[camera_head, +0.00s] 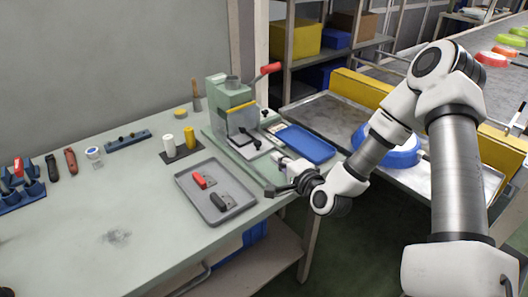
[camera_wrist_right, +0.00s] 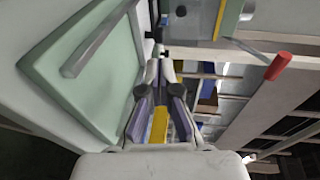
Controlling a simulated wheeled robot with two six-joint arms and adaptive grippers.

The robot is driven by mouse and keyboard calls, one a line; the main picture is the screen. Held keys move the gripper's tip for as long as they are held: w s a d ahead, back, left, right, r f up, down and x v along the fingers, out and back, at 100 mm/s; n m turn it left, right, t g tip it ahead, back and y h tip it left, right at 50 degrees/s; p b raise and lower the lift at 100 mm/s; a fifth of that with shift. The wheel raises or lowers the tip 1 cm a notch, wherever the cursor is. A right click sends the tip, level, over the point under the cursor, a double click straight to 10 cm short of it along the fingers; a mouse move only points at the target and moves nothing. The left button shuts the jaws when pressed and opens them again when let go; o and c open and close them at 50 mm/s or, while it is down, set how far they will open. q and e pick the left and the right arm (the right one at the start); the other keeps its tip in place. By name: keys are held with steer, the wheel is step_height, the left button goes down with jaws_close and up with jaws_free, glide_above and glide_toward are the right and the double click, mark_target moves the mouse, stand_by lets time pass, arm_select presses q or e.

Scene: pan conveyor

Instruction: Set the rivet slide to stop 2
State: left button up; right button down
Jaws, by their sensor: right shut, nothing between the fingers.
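The green press (camera_head: 232,100) stands near the right end of the table, with a red-tipped lever (camera_head: 268,70) on its upper right. Black knobs and a narrow slot show low on its front; I cannot tell for sure which part is the rivet slide or where its stops lie. My right gripper (camera_head: 281,178) is shut and empty, low by the front right of the press base. In the right wrist view its fingers (camera_wrist_right: 160,70) point at a small dark piece (camera_wrist_right: 158,49) beside a green plate (camera_wrist_right: 75,75) with a grey bar. Contact is unclear. My left gripper is out of view.
A blue tray (camera_head: 307,150) lies just beyond my right gripper. A grey tray (camera_head: 238,204) with red and black pieces lies to its left. White and yellow cylinders stand behind that tray. The conveyor with a blue pan (camera_head: 405,156) is on the right.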

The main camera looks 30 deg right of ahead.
mark_target(255, 142)
steer(key=w, duration=0.2)
steer(key=w+f, duration=0.1)
steer(key=w, duration=0.2)
steer(key=w+d, duration=0.1)
steer(key=w, duration=0.2)
steer(key=shift+f, duration=0.25)
steer(key=shift+w+a, duration=0.1)
steer(key=w+b, duration=0.1)
steer(key=w, duration=0.1)
steer(key=w+b, duration=0.1)
steer(key=shift+w+a+f, duration=0.15)
steer(key=shift+w+f, duration=0.05)
steer(key=shift+w, duration=0.2)
steer(key=shift+w+r, duration=0.2)
steer(key=shift+w, duration=0.05)
steer(key=shift+r, duration=0.2)
